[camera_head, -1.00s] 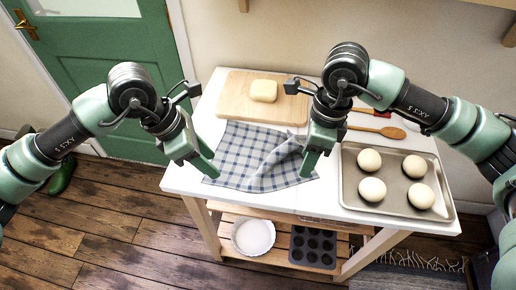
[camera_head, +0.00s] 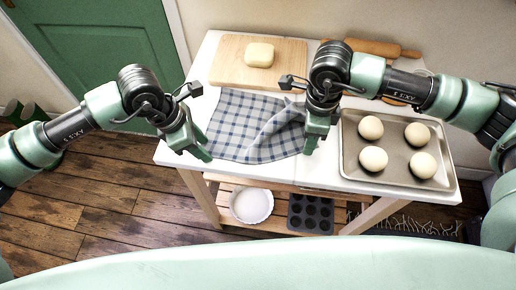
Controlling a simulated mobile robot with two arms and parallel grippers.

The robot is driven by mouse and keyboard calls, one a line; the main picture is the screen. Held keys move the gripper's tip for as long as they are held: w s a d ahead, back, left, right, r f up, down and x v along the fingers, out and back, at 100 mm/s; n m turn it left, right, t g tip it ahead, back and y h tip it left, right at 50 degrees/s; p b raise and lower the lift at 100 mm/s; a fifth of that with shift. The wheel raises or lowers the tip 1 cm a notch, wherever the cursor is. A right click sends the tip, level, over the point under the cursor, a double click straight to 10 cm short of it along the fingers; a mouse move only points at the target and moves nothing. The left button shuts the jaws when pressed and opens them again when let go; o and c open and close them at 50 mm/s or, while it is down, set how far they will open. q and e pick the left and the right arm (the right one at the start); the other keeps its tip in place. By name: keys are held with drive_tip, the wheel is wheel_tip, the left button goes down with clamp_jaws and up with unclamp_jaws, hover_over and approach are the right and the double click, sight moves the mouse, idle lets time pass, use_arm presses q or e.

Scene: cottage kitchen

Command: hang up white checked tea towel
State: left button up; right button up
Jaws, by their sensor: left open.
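The white checked tea towel (camera_head: 240,121), with blue-grey checks, lies spread on the white worktop (camera_head: 188,124). Its right part is rumpled in a raised fold beside my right gripper. My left gripper (camera_head: 205,156) is open at the towel's left edge, with nothing seen between its fingers. My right gripper (camera_head: 311,146) points down at the towel's right edge. Its fingers overlap in this view, so I cannot tell whether it is open or shut, or whether it touches the cloth. No hook or rail is in view.
A metal tray (camera_head: 350,171) with several pale dough balls stands right. A rolling pin (camera_head: 372,47) lies at the back. A white dish (camera_head: 251,204) and muffin tin (camera_head: 311,213) sit on the lower shelf.

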use_arm(q)
drive_tip(key=shift+f, duration=0.1)
use_arm(e)
drive_tip(key=shift+f, duration=0.15)
drive_tip(key=shift+f, duration=0.15)
use_arm(q)
drive_tip(key=shift+s, duration=0.1)
clamp_jaws()
use_arm(e)
drive_tip(key=shift+s, duration=0.1)
clamp_jaws()
